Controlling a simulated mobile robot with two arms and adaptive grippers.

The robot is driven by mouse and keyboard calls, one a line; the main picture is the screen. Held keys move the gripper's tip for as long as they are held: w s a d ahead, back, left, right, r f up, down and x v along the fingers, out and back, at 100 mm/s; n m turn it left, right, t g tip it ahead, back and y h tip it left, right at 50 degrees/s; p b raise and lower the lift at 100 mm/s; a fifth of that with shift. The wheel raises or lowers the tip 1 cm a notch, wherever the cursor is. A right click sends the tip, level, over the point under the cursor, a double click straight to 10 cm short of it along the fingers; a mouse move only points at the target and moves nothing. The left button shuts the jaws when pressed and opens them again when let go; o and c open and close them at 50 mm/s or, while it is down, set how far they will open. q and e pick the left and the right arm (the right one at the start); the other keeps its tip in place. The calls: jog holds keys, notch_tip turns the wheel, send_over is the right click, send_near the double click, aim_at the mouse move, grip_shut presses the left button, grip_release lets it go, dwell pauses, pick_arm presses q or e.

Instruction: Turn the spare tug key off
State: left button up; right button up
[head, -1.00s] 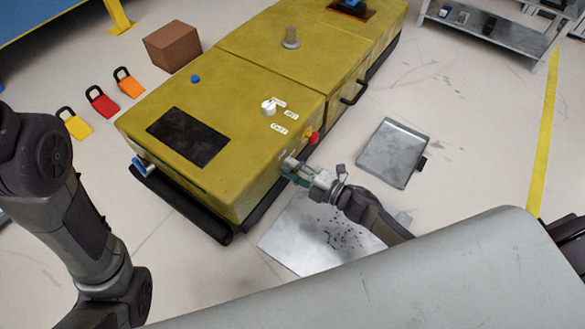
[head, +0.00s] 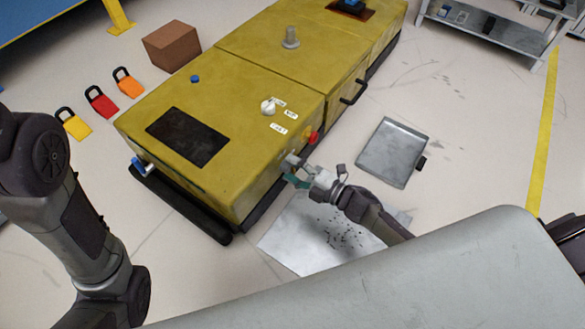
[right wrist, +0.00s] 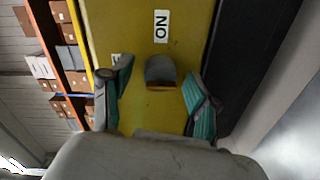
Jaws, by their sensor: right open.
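The yellow tug (head: 225,130) stands on the floor. My right gripper (head: 302,175) is open beside the tug's near right side. In the right wrist view, a grey key (right wrist: 161,71) on the yellow panel shows between the two spread teal-padded fingers (right wrist: 160,98), with gaps on both sides. An "ON" label (right wrist: 161,27) is above the key in that view. A second label (right wrist: 116,60) is mostly hidden by the left finger. In the head view, a small grey part (head: 290,161) sticks out of the tug's side just past the fingertips. My left gripper is out of view.
A red button (head: 313,138) is on the same side of the tug, near the gripper. A white knob (head: 268,107) with labels is on top. A metal sheet (head: 300,240) and a grey tray (head: 392,152) lie on the floor to the right. Three coloured padlocks lie left.

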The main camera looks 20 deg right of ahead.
jog(key=v, duration=1.1)
jog(key=shift+s+d, duration=0.25)
jog(key=shift+s, duration=0.05)
jog(key=shift+r, duration=0.1)
